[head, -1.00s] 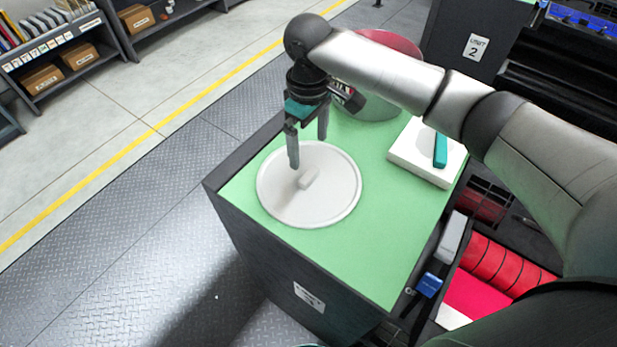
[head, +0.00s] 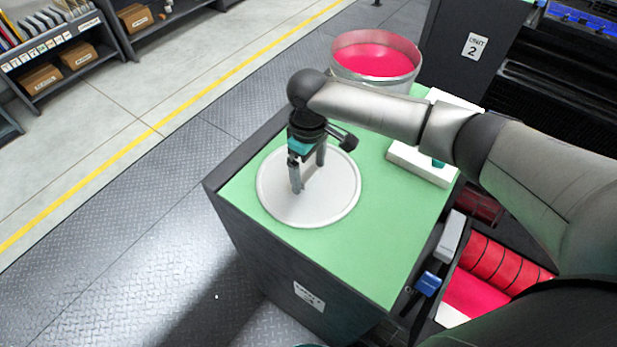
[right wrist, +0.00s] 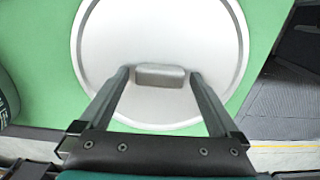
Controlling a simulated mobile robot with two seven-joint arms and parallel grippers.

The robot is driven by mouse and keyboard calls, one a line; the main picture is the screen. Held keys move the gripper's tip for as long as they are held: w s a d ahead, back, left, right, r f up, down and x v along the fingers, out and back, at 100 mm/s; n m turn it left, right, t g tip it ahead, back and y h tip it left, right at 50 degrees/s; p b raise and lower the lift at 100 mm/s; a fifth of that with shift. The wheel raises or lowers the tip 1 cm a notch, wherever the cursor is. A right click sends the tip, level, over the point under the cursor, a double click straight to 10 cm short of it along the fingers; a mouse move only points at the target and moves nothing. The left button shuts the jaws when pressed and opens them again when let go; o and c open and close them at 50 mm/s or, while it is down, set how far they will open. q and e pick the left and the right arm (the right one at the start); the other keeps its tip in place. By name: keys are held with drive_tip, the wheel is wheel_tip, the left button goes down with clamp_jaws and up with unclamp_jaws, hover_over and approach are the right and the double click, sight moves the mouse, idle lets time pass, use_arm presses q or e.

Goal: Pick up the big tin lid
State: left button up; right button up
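The big tin lid (head: 325,205) is a round, pale grey disc with a raised rim, lying flat on the green top of the cabinet. Its block-shaped handle (right wrist: 160,75) stands at its middle. My right gripper (head: 308,182) is low over the lid, fingers pointing down. In the right wrist view my right gripper (right wrist: 159,74) is open, with one finger at each end of the handle and small gaps between. In the head view the handle is mostly hidden by the fingers. My left gripper is in no view.
An open tin of pink-red ink (head: 376,60) stands at the cabinet's back. A white block (head: 418,163) with a teal item lies right of the lid, partly behind my arm. The green top (head: 350,255) in front of the lid is clear.

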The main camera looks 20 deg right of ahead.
drive_tip(key=c, duration=1.2)
drive_tip(key=shift+c, duration=0.2)
drive_tip(key=shift+r, duration=0.15)
